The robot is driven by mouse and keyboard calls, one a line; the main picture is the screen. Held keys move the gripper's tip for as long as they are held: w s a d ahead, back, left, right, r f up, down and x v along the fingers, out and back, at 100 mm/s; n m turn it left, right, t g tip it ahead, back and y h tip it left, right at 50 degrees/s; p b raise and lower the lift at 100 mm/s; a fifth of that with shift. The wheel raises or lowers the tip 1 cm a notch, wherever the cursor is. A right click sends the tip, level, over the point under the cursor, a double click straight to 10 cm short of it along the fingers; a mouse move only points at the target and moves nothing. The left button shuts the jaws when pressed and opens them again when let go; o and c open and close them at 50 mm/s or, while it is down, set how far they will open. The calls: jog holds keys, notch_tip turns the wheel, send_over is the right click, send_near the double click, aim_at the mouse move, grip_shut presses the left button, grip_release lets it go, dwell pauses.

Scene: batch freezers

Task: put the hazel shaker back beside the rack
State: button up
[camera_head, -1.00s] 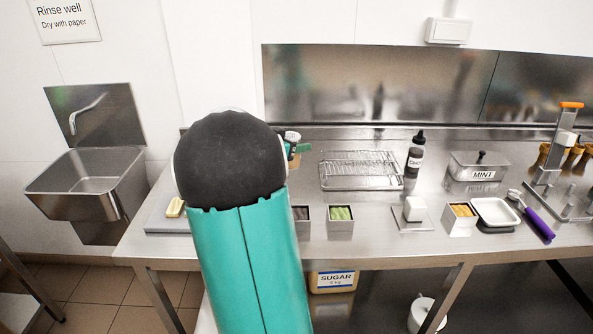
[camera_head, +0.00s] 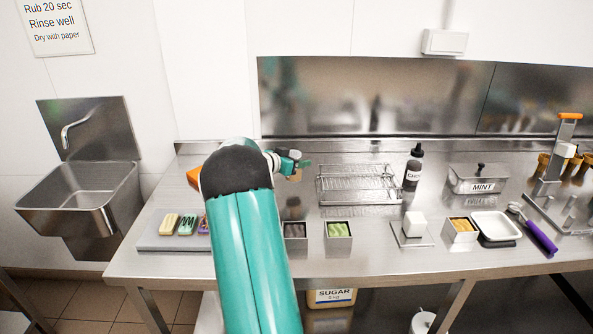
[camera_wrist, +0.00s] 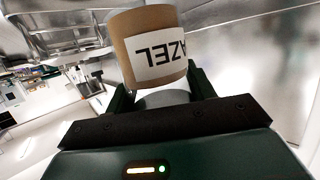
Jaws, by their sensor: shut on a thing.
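The hazel shaker (camera_wrist: 150,50) is a tan cylinder with a white label, partly reading "AZEL" upside down in the wrist view. My gripper (camera_wrist: 158,88) is shut on it near its lower end in that view. In the head view my gripper (camera_head: 291,163) is above the back of the steel counter, left of the rack, and only a small tan bit of the shaker (camera_head: 296,175) shows. The wire rack (camera_head: 355,184) lies on the counter just right of it. I cannot tell whether the shaker touches the counter.
A dark bottle (camera_head: 413,168) stands right of the rack, with a MINT container (camera_head: 478,178) beyond it. Two small steel bins, one with green contents (camera_head: 339,230), stand in front. A board of coloured bars (camera_head: 167,245) lies left. My arm hides part of the counter.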

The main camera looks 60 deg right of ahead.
jog(key=shift+w+d+f, duration=0.2)
jog(key=shift+d+f, duration=0.25)
jog(key=shift+f, duration=0.1)
jog(key=shift+w+d+f, duration=0.1)
jog(key=shift+d+f, duration=0.05)
jog(key=shift+f, duration=1.55)
jog(key=shift+f, duration=0.1)
jog(key=o, duration=1)
